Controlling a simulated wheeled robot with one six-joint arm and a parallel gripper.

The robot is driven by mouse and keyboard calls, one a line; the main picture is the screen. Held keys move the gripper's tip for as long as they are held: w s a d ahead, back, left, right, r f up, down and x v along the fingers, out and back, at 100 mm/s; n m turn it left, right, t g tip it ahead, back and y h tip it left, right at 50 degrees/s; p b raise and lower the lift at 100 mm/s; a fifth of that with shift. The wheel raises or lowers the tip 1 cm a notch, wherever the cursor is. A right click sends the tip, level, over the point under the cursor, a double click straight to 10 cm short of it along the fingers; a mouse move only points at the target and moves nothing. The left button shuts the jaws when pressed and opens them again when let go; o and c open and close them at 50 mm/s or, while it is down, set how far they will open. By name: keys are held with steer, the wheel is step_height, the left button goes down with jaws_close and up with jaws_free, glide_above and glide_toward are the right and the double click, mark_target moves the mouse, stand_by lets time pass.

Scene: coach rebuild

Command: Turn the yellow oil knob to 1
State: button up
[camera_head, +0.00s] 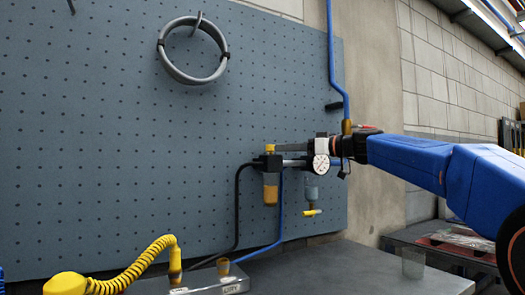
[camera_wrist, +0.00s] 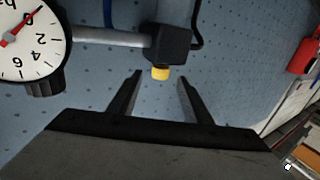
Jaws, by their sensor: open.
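The yellow oil knob (camera_wrist: 160,72) sits on a black block (camera_wrist: 170,43) at the end of a grey pipe. In the head view the knob (camera_head: 270,148) is on top of the black block, with an amber bowl (camera_head: 270,190) hanging below. My gripper (camera_wrist: 158,80) is open, its two dark fingers pointing at the knob with a gap between them. The knob appears between or just beyond the fingertips; I cannot tell if they touch it. In the head view my gripper (camera_head: 285,148) reaches in from the right. The number on the knob is not readable.
A white dial gauge (camera_head: 321,165) is beside the block, close to my gripper. A clear bowl with a yellow lever (camera_head: 312,212) hangs below. Black and blue hoses run down to a grey box (camera_head: 212,283). A pegboard (camera_head: 110,130) stands behind.

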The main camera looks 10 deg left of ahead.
steer(key=x, duration=1.1)
steer(key=shift+a, duration=0.1)
steer(key=shift+s, duration=0.1)
steer(key=c, duration=1.1)
